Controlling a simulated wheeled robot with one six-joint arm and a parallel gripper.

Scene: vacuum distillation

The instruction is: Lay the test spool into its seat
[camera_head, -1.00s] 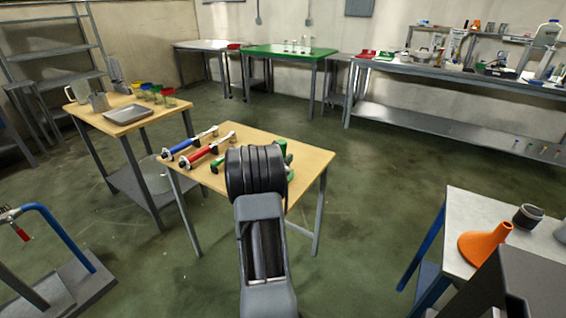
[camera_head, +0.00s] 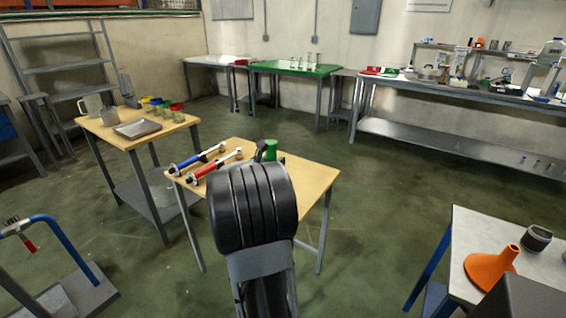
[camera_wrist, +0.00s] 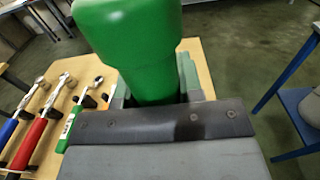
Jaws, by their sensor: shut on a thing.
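A thick green rounded piece, which I take to be the test spool (camera_wrist: 130,45), stands large in the wrist view. My gripper (camera_wrist: 155,97) is shut on its lower part, with a grey jaw on each side. In the head view a bit of green (camera_head: 270,148) shows just beyond my black wrist, which hides my fingertips. On the wooden table (camera_head: 315,180) lie a blue-handled piece (camera_head: 192,158), a red-handled piece (camera_head: 210,167) and a green-handled piece (camera_wrist: 72,125), side by side on black supports. I cannot make out which place is the seat.
A second wooden table with a grey tray (camera_head: 137,128) and several cups stands to the left. A grey-topped bench with an orange funnel (camera_head: 490,270) is at the lower right. The right part of the middle table looks bare. Open floor lies between the tables.

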